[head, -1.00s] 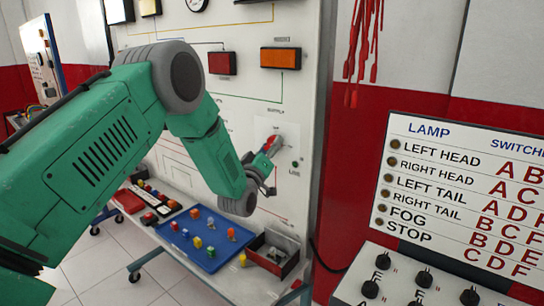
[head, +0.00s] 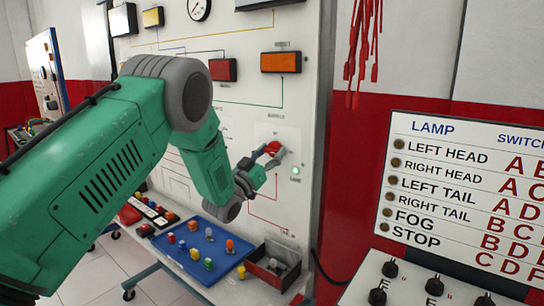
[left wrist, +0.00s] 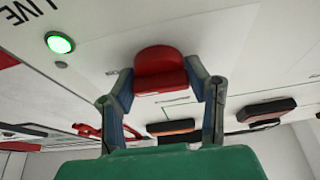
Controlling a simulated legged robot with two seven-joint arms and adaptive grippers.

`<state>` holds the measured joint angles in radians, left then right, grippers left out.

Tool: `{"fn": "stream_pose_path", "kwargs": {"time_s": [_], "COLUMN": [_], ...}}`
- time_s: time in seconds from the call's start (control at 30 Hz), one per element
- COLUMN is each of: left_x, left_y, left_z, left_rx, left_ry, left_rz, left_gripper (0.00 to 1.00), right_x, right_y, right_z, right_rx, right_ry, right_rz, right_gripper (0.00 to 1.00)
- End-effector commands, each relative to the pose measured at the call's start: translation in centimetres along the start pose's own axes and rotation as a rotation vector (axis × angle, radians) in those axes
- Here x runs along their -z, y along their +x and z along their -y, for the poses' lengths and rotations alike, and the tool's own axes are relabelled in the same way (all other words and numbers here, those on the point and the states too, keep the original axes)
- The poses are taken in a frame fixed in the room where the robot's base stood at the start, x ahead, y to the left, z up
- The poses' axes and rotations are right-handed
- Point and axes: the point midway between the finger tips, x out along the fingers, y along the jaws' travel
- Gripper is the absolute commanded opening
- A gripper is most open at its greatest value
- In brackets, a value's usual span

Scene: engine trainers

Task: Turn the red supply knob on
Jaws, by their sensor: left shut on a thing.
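The red supply knob (head: 272,148) sits on the white upright panel (head: 262,185), below the word SUPPLY. My left gripper (head: 266,156) is at the panel with its fingers around the knob. In the left wrist view the red knob (left wrist: 160,72) is between the two fingertips of my left gripper (left wrist: 168,86), which is shut on it. A lamp marked LIVE glows green (head: 295,171) just to the right of the knob, and it is also lit in the left wrist view (left wrist: 59,42). My right gripper is not in view.
A blue tray (head: 215,268) with several coloured pieces and an open box (head: 285,283) stand on the bench below my arm. Red and orange blocks (head: 281,62) stick out of the panel above. A lamp chart (head: 462,190) with a switch board stands at right.

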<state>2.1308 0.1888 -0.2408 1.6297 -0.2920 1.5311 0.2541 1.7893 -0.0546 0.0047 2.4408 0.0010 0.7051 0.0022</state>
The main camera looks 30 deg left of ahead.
Motion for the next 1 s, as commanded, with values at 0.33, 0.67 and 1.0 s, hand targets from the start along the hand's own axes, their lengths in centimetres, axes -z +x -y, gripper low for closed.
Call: {"fn": "stream_pose_path", "kwargs": {"time_s": [0.33,0.67,1.0], "left_x": [-0.7,-0.3,-0.1], "left_y": [-0.4,-0.2,-1.6], "left_z": [0.0,0.0,0.0], "left_rx": [-0.004,-0.005,-0.004], "left_ry": [0.009,0.009,0.009], "left_rz": [0.017,0.009,0.006], "left_gripper": [0.14,0.65,0.65], "right_x": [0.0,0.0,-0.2], "right_y": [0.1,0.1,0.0], "right_z": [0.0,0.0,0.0], "right_rx": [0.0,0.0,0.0], "right_ry": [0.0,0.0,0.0], "right_rz": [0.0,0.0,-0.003], "right_gripper": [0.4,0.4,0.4]}}
